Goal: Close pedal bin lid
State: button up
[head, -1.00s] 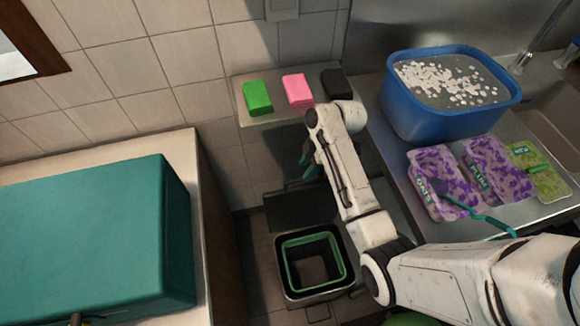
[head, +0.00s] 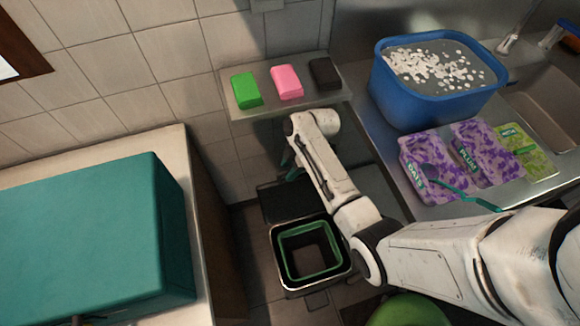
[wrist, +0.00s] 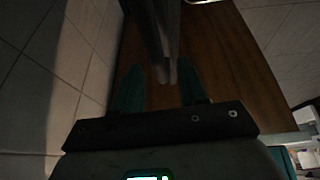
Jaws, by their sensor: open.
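The pedal bin (head: 341,270) stands on the floor, open at the top, with a green inner rim and a dark inside. Its dark lid (head: 280,205) is raised at the bin's back, partly hidden by my arm. My gripper (head: 293,165), with green fingers, is above and behind the lid, under the wall shelf. In the wrist view my gripper (wrist: 158,92) is open, its two green fingers apart. A grey, narrow piece, seemingly the lid edge-on (wrist: 158,35), reaches toward the gap between them. I cannot tell whether it touches them.
A wall shelf (head: 240,112) with green, pink and dark blocks is above my gripper. A counter with a blue tub (head: 420,100) and several packets is on the right. A teal box (head: 80,240) on a cabinet is on the left. A green round thing (head: 410,310) is near the bottom edge.

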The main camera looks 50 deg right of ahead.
grip_shut()
dwell(0.6)
